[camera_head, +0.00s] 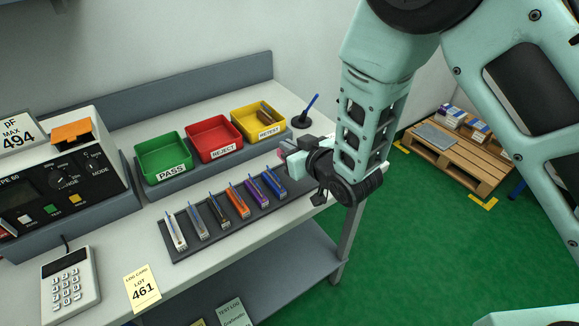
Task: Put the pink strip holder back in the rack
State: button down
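The dark strip rack (186,251) lies on the bench, with white, grey, dark, orange, purple and blue holders standing in a row. The rack's right end, past the blue holder, looks bare. My gripper (288,150) is above and behind that right end, pointing left. A small pink part of the pink strip holder (282,153) shows at the fingertips, and the gripper appears shut on it. The rest of the holder is hidden by the gripper and wrist.
Green PASS (164,170), red REJECT (228,155) and yellow RETEST (270,133) bins stand behind the rack. A pen stand (302,122) is close behind my gripper.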

jog(key=shift+f+p, duration=0.45)
jog(key=shift+f, duration=2.15)
jog(key=shift+f, duration=0.2)
jog(key=c, duration=1.6)
grip_release()
jog(key=shift+c, duration=0.2)
jog(key=shift+r, duration=0.1)
